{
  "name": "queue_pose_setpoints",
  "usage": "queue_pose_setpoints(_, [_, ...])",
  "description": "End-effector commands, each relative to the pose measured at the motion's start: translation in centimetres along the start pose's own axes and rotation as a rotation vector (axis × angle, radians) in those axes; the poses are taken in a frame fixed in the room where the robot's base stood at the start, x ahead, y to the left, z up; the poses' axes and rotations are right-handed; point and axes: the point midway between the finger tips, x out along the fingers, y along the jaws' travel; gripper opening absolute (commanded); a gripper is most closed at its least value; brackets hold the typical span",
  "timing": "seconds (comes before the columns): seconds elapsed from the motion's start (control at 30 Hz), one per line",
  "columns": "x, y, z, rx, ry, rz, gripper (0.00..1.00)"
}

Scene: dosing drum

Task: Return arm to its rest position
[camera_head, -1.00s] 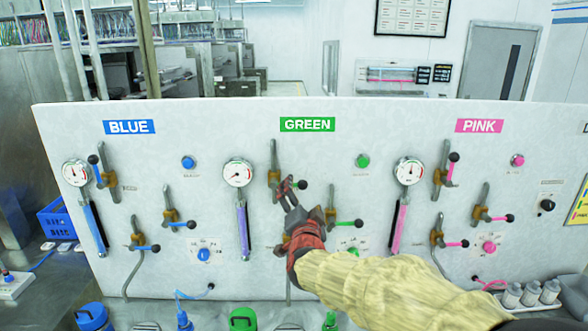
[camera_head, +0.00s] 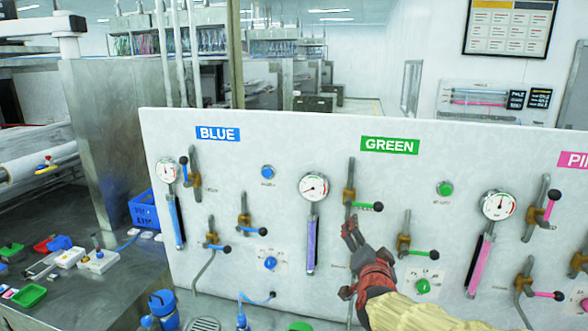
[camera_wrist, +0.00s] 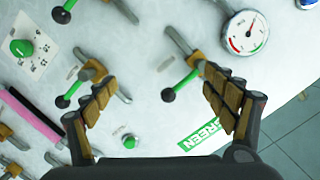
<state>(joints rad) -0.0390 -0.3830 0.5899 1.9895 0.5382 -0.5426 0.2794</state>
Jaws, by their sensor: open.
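My gripper (camera_head: 352,236) is in front of the green section of the white panel (camera_head: 330,145), just below the top green-handled valve (camera_head: 368,206). In the wrist view my gripper (camera_wrist: 158,108) has its two padded fingers spread wide with nothing between them. The green-handled valve (camera_wrist: 180,84) shows beyond and between the fingertips there, apart from them. The arm's sleeve reaches in from the bottom right of the head view. Part of the panel below the gripper is hidden by the arm.
The panel also carries gauges, such as one left of my gripper (camera_head: 314,186), a green button (camera_head: 444,188) and blue-handled valves. A blue crate (camera_head: 144,210) and a blue-capped bottle (camera_head: 163,306) stand at the left. Small trays and parts lie on the left bench.

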Motion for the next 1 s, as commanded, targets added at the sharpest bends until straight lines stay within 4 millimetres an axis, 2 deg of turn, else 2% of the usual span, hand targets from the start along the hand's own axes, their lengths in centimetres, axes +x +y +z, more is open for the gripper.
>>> queue_pose_setpoints(0.03, [-0.3, 1.0, 2.7, -0.042, -0.09, 0.02, 0.85])
queue_pose_setpoints(0.1, [-1.6, 2.0, 6.3, -0.112, -0.231, 0.041, 0.85])
queue_pose_setpoints(0.2, [-4.9, 3.3, 10.4, -0.22, -0.426, 0.058, 0.85])
queue_pose_setpoints(0.27, [-7.3, 4.3, 12.4, -0.287, -0.536, 0.067, 0.85])
queue_pose_setpoints(0.4, [-14.3, 7.3, 15.5, -0.446, -0.768, 0.087, 0.85])
queue_pose_setpoints(0.53, [-21.2, 10.7, 16.5, -0.588, -0.943, 0.114, 0.85])
queue_pose_setpoints(0.6, [-24.6, 12.5, 16.5, -0.654, -1.013, 0.132, 0.85])
queue_pose_setpoints(0.73, [-30.0, 15.7, 15.9, -0.753, -1.089, 0.166, 0.85])
queue_pose_setpoints(0.83, [-32.5, 17.1, 15.0, -0.795, -1.07, 0.176, 0.85])
queue_pose_setpoints(1.0, [-33.0, 16.5, 13.6, -0.798, -0.975, 0.146, 0.85])
